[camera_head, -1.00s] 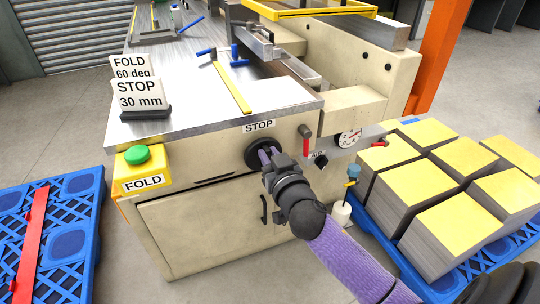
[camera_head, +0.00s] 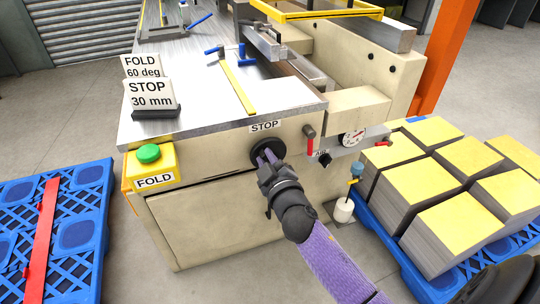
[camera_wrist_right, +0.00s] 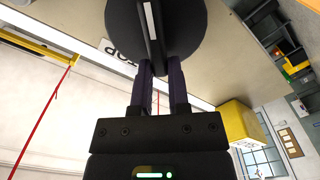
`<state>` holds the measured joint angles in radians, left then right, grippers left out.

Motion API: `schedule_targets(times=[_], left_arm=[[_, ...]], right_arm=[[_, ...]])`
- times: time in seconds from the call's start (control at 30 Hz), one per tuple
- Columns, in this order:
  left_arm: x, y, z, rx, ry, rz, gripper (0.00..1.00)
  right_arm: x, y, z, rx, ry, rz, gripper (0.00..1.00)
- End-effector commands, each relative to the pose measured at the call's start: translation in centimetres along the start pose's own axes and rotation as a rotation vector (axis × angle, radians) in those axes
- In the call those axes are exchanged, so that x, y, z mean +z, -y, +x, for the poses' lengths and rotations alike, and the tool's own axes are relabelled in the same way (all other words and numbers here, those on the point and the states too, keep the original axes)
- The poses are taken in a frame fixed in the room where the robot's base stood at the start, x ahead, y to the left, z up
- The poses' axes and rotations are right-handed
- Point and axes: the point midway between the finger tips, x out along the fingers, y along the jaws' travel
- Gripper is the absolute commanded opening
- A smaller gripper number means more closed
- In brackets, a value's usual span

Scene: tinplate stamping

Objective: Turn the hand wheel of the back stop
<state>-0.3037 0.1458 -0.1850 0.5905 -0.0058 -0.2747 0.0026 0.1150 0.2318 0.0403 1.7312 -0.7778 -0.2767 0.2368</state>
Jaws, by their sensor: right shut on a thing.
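The black hand wheel (camera_head: 257,153) sits on the front face of the cream folding machine, under a STOP label (camera_head: 265,126). In the wrist view the wheel (camera_wrist_right: 187,30) is a dark disc with a raised bar (camera_wrist_right: 152,22) across it, carrying a pale stripe. My right gripper (camera_head: 268,158) is at the wheel, its purple fingers shut on the bar. In the wrist view the fingers (camera_wrist_right: 159,75) reach up to the bar, one on each side. The finger ends are partly hidden. A sign (camera_head: 151,96) reading STOP 30 mm stands on the machine top. My left gripper is out of view.
A green button (camera_head: 148,153) on a yellow FOLD box is left of the wheel. Blue pallets (camera_head: 77,236) flank the machine; the right one holds sheet stacks (camera_head: 450,232).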

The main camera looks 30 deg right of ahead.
Motion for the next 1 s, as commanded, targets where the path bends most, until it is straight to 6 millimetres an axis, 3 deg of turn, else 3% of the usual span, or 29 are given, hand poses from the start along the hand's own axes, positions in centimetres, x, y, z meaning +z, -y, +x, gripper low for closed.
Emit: schedule_targets(times=[0.6,1.0], left_arm=[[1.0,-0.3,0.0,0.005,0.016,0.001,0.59],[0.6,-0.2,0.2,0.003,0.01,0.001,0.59]], right_arm=[[0.5,1.5,0.0,-0.003,0.001,-0.557,0.0],[0.8,1.9,0.0,-0.003,0.001,-0.771,0.0]])
